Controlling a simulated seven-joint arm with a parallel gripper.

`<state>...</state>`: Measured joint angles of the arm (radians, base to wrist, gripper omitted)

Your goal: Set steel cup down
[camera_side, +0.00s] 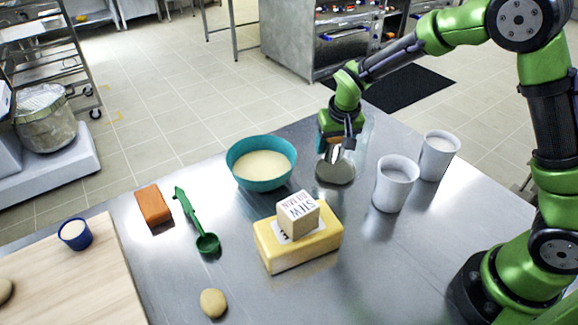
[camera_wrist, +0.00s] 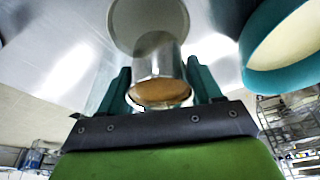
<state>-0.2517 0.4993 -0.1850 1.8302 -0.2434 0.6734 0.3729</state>
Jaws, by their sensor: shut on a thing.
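My gripper (camera_side: 334,150) is over the far part of the steel table, pointing down. It is shut on the steel cup (camera_wrist: 158,62), which sits between the two teal fingers in the wrist view, with something brown inside its rim. In the side view the cup is small and mostly hidden by the fingers. A round grey disc (camera_side: 337,174) lies on the table right below the cup; it also shows behind the cup in the wrist view (camera_wrist: 135,15). I cannot tell whether the cup touches the disc.
A teal bowl (camera_side: 238,172) of pale content stands left of my gripper. Two white cups (camera_side: 394,188) (camera_side: 438,158) stand to the right. A yellow block (camera_side: 290,252) bearing a lettered cube (camera_side: 298,214) is in front. A green scoop (camera_side: 207,243) and brown block (camera_side: 153,207) lie left.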

